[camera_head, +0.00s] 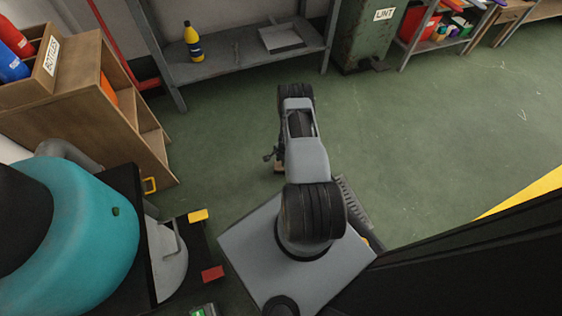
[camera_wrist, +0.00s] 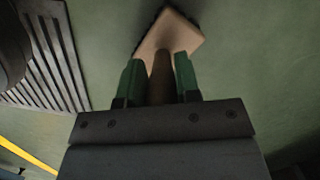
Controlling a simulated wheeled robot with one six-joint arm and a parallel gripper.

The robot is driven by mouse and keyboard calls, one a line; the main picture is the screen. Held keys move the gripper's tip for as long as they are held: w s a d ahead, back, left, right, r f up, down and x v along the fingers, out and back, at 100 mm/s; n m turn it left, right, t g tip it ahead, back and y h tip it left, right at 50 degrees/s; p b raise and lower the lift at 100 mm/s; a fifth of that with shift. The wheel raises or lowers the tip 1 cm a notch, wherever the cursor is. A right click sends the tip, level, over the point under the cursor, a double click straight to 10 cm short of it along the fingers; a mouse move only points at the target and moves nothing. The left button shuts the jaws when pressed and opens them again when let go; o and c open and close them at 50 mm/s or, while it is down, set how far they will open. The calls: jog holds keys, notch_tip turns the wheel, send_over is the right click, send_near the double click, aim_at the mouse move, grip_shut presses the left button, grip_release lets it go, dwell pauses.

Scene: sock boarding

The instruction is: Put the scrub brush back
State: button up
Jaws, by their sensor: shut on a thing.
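The scrub brush (camera_wrist: 171,36) shows in the wrist view as a tan wooden block with a handle running back toward me and a dark edge at its far side. My gripper (camera_wrist: 160,73) has its two green fingers shut on the brush's handle. In the head view, a small tan part of the brush (camera_head: 280,169) shows beside my arm, above the green floor. The rest of it, and most of my gripper, is hidden behind my arm there.
A grey metal shelf (camera_head: 240,60) at the back holds a yellow-and-blue bottle (camera_head: 193,42) and a pale tray (camera_head: 281,38). A wooden BOTTLES cabinet (camera_head: 80,100) and a teal machine (camera_head: 85,225) stand left. A green LINT bin (camera_head: 366,35) stands back right. Open floor (camera_head: 440,120) lies right.

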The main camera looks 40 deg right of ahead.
jog(key=shift+f+b, duration=0.2)
jog(key=shift+b, duration=0.1)
jog(key=o, duration=0.9)
jog(key=shift+r, duration=0.15)
